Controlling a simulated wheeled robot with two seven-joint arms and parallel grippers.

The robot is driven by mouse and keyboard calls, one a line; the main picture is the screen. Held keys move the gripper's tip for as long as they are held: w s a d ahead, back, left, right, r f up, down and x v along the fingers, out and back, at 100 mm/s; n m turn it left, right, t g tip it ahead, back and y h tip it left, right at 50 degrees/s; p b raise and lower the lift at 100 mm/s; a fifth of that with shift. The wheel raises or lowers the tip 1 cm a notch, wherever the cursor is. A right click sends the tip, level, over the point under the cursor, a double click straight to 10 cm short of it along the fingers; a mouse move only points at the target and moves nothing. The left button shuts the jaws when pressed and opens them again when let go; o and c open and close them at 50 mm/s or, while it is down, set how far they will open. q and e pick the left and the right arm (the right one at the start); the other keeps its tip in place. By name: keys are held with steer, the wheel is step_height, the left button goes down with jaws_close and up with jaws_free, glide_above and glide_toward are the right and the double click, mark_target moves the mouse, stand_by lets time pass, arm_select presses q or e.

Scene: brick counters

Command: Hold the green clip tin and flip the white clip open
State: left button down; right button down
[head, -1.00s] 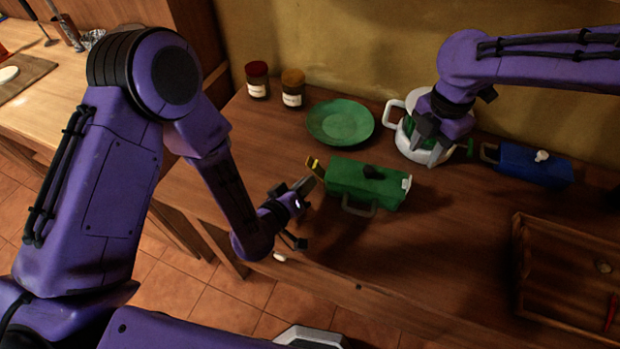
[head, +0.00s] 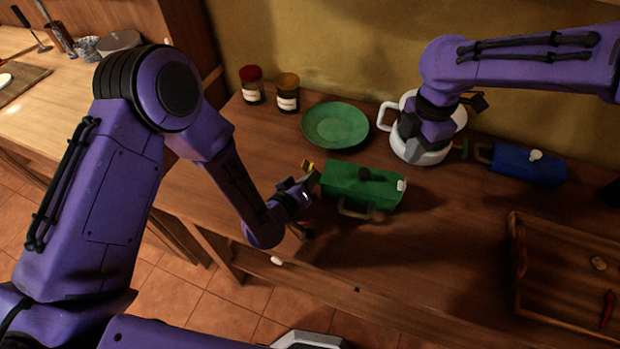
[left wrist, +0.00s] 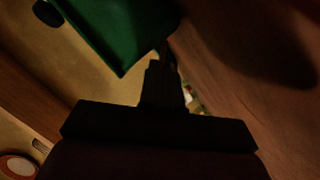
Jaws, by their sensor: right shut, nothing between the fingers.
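The green clip tin (head: 355,186) lies on the brown counter in the middle of the head view, with a dark knob on top and a handle on its near side. The white clip (head: 401,185) is at its right end, and a yellow clip (head: 307,165) shows at its left end. My left gripper (head: 307,205) is open at the tin's left end, its fingers apart; contact is unclear. The tin also fills the top of the dark left wrist view (left wrist: 125,30). My right gripper (head: 412,142) is shut and empty, in front of the white pot.
The white pot (head: 436,150) stands right behind the tin, with a green plate (head: 335,126) to its left. Two jars (head: 288,94) stand by the wall. A blue clip tin (head: 530,165) and a wooden tray (head: 515,262) are at right. The front middle counter is clear.

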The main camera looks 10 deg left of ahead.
steer(key=shift+m, duration=0.9)
steer(key=f, duration=0.5)
steer(key=a+f, duration=0.1)
steer(key=f, duration=0.2)
steer(key=shift+f, duration=0.35)
steer(key=shift+d, duration=0.15)
stand_by(0.6)
steer(key=shift+s+d, duration=0.1)
steer(key=shift+d, duration=1.45)
step_height(320, 180, up, 7)
steer(key=shift+d, duration=0.3)
stand_by(0.4)
steer(key=shift+r, duration=0.1)
